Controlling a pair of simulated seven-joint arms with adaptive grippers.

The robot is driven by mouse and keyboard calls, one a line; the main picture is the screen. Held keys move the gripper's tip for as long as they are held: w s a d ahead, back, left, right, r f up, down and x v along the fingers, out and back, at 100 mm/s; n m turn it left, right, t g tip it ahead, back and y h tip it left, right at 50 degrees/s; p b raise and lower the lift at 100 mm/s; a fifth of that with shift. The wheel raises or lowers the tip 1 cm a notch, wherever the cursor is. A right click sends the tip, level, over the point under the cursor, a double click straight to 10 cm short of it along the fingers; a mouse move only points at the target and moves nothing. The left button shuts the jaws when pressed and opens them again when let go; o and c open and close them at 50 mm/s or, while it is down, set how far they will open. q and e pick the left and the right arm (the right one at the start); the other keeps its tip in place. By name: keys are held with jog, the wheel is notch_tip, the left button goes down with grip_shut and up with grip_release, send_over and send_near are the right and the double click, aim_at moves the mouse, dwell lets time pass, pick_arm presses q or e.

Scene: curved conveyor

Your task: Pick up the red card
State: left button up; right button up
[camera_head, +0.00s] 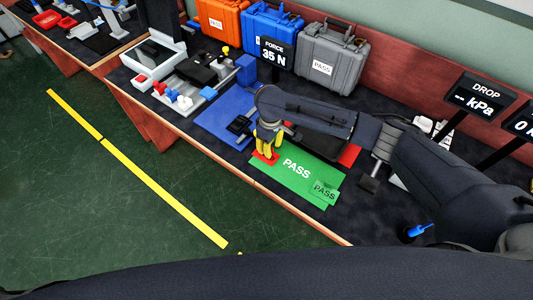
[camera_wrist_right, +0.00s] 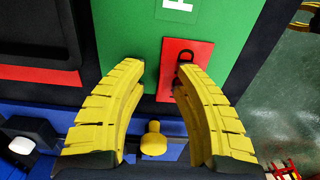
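The red card (camera_wrist_right: 172,85) lies flat near the edge of the green PASS mat (camera_wrist_right: 140,35), with a dark letter partly showing on it. My right gripper (camera_wrist_right: 160,70) is open over it with yellow fingers spread. The right finger covers part of the card, and the card's left part shows between the fingers. In the head view the right gripper (camera_head: 268,150) points down at the mat's left end, and only a bit of the red card (camera_head: 259,158) shows beside the fingers. I cannot tell whether the fingers touch it. My left gripper is not in view.
A small dark green PASS card (camera_head: 324,192) lies at the mat's right end. A blue mat (camera_head: 213,122) is beside it. Orange (camera_head: 218,18), blue (camera_head: 268,22) and grey (camera_head: 330,55) cases stand behind, near the FORCE display (camera_head: 274,53). The table's front edge is close.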

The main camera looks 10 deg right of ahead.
grip_shut()
jog(key=shift+r, duration=0.15)
dwell(0.4)
